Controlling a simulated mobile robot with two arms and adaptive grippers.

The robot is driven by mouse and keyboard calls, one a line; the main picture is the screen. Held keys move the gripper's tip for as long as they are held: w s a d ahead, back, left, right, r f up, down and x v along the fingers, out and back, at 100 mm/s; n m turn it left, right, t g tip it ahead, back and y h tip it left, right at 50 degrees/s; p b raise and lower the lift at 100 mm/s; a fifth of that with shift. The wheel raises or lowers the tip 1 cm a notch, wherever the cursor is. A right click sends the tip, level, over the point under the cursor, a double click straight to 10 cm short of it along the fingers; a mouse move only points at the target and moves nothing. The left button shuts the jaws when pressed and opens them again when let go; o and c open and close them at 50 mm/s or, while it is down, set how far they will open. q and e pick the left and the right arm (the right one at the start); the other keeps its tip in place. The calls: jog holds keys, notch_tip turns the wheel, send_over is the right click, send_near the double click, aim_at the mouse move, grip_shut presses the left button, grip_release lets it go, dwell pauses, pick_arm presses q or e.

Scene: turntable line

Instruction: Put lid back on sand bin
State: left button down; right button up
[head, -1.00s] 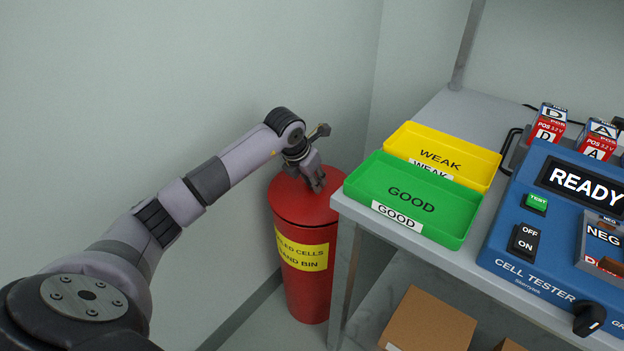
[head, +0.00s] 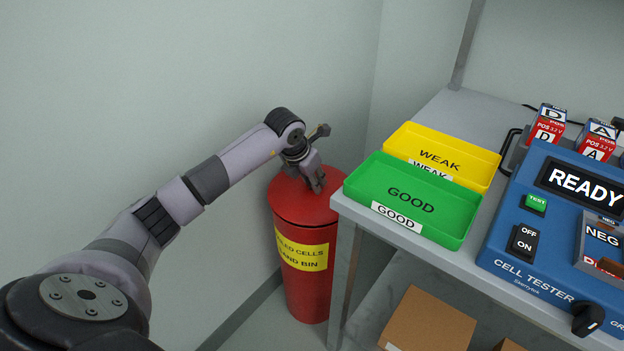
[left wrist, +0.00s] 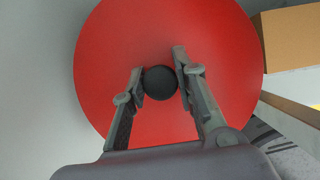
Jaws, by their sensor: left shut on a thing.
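The red sand bin (head: 305,282) stands on the floor in the corner, left of the table, with a yellow label on its side. Its round red lid (head: 298,208) lies on top of the bin. No gap between lid and rim is clear to me. In the left wrist view the lid (left wrist: 110,45) fills the middle, with a black round knob (left wrist: 160,82) at its centre. My left gripper (head: 316,186) is over the lid, its fingers on either side of the knob and shut on it. It also shows in the left wrist view (left wrist: 158,85). My right gripper is not in view.
The table holds a green GOOD tray (head: 440,232), a yellow WEAK tray (head: 480,172), a blue cell tester (head: 512,240) and labelled cells (head: 549,125). The table leg (head: 343,275) is close beside the bin. A cardboard box (head: 430,320) sits below. Walls stand behind the bin.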

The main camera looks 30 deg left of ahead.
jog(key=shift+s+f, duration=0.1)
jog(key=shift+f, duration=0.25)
pick_arm(q)
jog(key=shift+f, duration=0.1)
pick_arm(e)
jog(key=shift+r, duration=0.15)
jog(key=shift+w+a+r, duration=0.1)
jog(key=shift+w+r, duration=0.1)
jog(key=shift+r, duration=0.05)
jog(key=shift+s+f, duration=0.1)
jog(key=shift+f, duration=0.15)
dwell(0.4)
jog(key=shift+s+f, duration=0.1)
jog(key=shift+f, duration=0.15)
pick_arm(q)
jog(key=c, duration=1.2)
grip_release()
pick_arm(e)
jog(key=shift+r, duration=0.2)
